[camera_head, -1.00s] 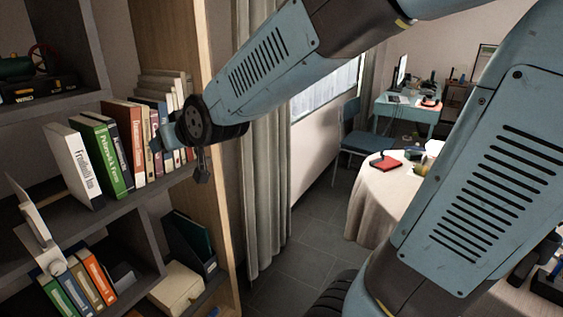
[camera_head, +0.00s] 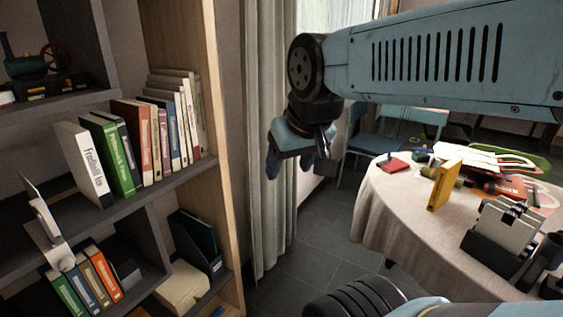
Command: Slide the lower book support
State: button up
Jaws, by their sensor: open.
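A pale, flat book support (camera_head: 48,222) with a round knob stands at the left of the shelves, just above and beside the lower row of books (camera_head: 85,282). Its lower end is partly hidden, and I cannot tell where its base rests. My gripper (camera_head: 298,162) is open and empty, pointing down in front of the curtain. It is well to the right of the bookcase and apart from the support and the books.
An upper row of books (camera_head: 130,150) stands on the middle shelf. The bookcase side panel (camera_head: 222,170) rises between my gripper and the shelves. A round table (camera_head: 400,220) with a yellow book (camera_head: 444,185) and clutter stands at right. Grey floor shows between.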

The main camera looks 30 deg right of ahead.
aim_at(37, 221)
jog(key=z, duration=1.65)
jog(key=i, duration=0.05)
jog(key=u, duration=3)
